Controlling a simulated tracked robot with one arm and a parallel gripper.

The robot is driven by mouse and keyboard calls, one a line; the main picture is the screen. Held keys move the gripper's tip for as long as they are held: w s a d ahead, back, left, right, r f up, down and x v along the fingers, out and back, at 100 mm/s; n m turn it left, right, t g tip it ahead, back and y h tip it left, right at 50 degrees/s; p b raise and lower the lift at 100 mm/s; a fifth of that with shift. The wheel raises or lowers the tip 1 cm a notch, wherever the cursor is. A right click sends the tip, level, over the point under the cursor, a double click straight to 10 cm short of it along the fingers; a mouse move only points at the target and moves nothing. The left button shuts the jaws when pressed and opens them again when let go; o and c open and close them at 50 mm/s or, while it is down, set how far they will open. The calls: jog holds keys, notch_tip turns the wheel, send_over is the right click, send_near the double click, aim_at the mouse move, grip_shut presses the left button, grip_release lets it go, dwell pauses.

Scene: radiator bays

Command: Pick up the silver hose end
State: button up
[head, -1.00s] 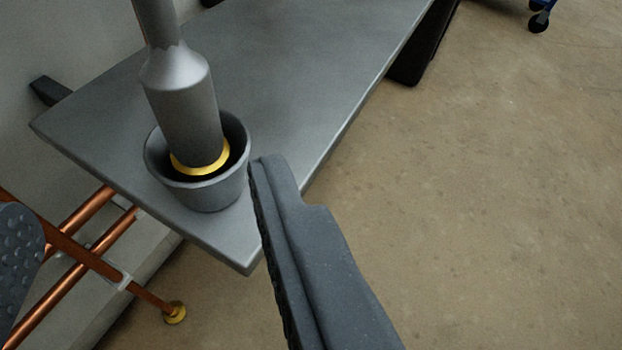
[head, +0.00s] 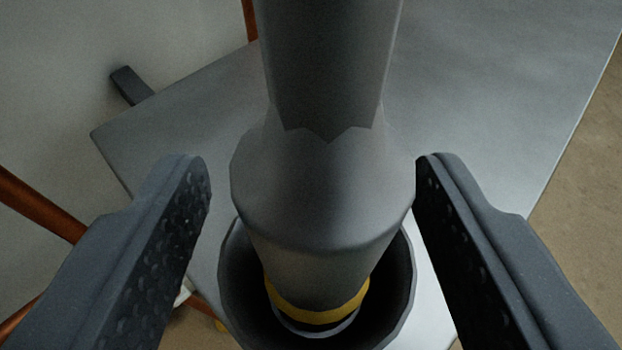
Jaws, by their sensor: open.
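The silver hose end (head: 320,190) stands upright in the middle of the head view, with a yellow ring (head: 322,312) near its lower end. Its lower end sits inside a dark grey cup (head: 232,285) on a grey shelf. My gripper (head: 312,165) is open, with one finger on each side of the hose end. The left finger is clearly apart from it. The right finger's tip is very close to its right edge, and I cannot tell whether they touch. The bottom of the cup is hidden.
The grey metal shelf (head: 480,110) spreads behind and to the right, bare there. A dark bracket (head: 131,86) sticks out at the wall on the left. Copper pipes (head: 40,205) run at the left edge. Brown floor (head: 580,190) shows at the right.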

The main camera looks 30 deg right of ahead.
jog(key=x, duration=0.3)
jog(key=shift+f+b, duration=0.2)
jog(key=shift+b, duration=0.15)
jog(key=c, duration=1.1)
jog(key=shift+r, duration=0.1)
jog(key=shift+c, duration=0.2)
